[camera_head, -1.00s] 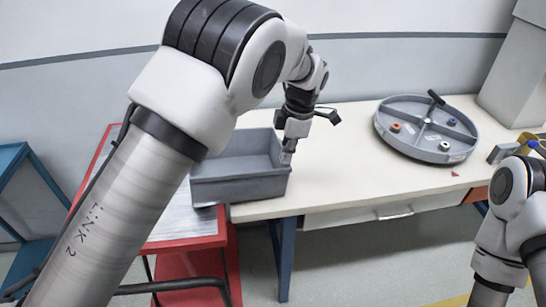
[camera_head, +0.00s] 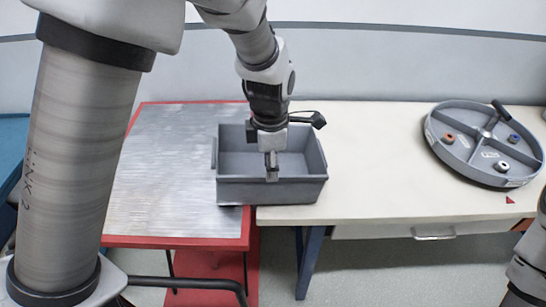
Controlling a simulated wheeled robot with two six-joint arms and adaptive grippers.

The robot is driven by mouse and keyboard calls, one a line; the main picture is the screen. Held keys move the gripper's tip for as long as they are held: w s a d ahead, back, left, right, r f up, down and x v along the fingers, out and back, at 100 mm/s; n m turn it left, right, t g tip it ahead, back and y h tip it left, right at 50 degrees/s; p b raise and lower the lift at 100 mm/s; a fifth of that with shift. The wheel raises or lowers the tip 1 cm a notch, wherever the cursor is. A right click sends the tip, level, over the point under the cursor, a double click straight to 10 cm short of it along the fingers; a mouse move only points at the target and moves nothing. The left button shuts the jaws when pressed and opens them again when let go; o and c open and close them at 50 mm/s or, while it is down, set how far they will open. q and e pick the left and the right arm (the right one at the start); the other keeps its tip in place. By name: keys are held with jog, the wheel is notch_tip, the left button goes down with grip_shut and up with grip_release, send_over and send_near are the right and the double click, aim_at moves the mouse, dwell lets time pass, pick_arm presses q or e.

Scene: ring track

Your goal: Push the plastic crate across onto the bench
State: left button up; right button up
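The grey plastic crate (camera_head: 300,190) stands upright across the joint between the red-edged cart (camera_head: 165,190) and the cream bench (camera_head: 375,160). Its left part is over the cart's metal top and its larger right part is over the bench. My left gripper (camera_head: 271,172) points down at the middle of the crate, its tips overlapping the front wall. I cannot tell whether the fingers touch the wall, or whether they are open or shut. The crate looks empty where I see inside. My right gripper is out of view; only part of that arm shows at the right edge.
A round grey divided tray (camera_head: 445,152) with small coloured rings stands at the bench's right. A small red triangle (camera_head: 510,200) marks the bench near it. The bench between crate and tray is clear. A blue frame (camera_head: 12,150) stands at the far left.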

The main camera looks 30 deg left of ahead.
pick_arm(q)
jog(key=shift+w+a+f, duration=0.1)
jog(key=shift+f, duration=0.25)
send_over(271, 203)
notch_tip(271, 203, down, 7)
jog(key=shift+w+f, duration=0.1)
jog(key=shift+f, duration=0.05)
jog(key=shift+c, duration=0.4)
grip_shut()
